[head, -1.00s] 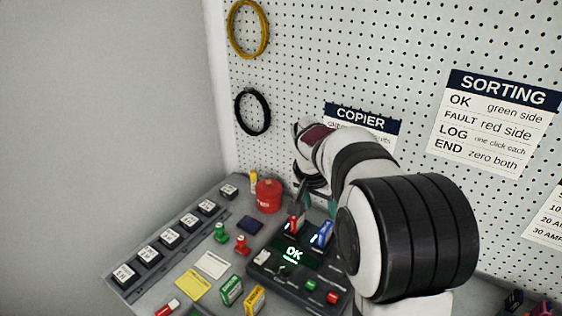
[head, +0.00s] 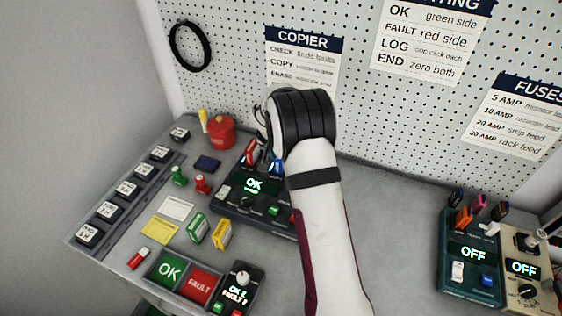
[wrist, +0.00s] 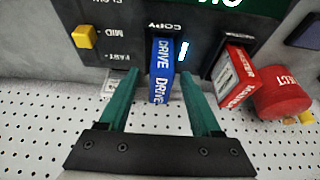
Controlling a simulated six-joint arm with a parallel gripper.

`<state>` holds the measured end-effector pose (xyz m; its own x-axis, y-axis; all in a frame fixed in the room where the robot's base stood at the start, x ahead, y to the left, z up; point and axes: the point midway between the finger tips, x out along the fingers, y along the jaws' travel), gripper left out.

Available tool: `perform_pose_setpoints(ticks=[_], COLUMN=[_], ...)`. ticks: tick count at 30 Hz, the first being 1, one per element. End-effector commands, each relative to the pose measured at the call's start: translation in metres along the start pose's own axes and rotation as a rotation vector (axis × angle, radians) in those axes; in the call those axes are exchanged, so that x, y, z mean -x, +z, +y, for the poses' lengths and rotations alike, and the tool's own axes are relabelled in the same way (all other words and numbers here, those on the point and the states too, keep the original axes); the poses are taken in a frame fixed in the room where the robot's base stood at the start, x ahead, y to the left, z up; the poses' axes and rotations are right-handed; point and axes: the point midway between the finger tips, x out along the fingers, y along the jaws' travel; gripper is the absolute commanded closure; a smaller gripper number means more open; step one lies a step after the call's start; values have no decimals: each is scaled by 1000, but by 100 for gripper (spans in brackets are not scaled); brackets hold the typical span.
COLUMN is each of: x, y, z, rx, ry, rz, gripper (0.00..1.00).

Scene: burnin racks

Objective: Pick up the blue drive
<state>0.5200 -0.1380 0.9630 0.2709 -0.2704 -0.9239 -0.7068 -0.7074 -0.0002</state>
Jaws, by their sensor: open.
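The blue drive (wrist: 161,72) stands upright in the slot marked COPY on the dark copier in the wrist view. My open gripper (wrist: 160,84) has its two green fingers on either side of the drive, with a visible gap on each side. In the head view the blue drive (head: 276,167) shows only in part, and my arm hides the rest of it and the fingers. A red drive marked MASTER (wrist: 234,75) stands in the neighbouring slot, and it also shows in the head view (head: 251,152).
The copier screen (head: 254,185) reads OK. A red canister (head: 221,132) stands behind it to the left. Green and red OK and FAULT bins (head: 170,268) are at the front. Two units reading OFF (head: 474,254) stand at the right. Bare bench lies between.

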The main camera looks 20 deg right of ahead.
Motion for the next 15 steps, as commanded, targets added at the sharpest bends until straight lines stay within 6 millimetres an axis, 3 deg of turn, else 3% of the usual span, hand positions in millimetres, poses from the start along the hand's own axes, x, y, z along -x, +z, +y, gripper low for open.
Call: perform_pose_setpoints(ticks=[2,13,15], x=[0,1,1], y=[0,0,0], z=[0,0,0], rx=[0,0,0], ry=[0,0,0], rz=[0,0,0], gripper=[35,100,100])
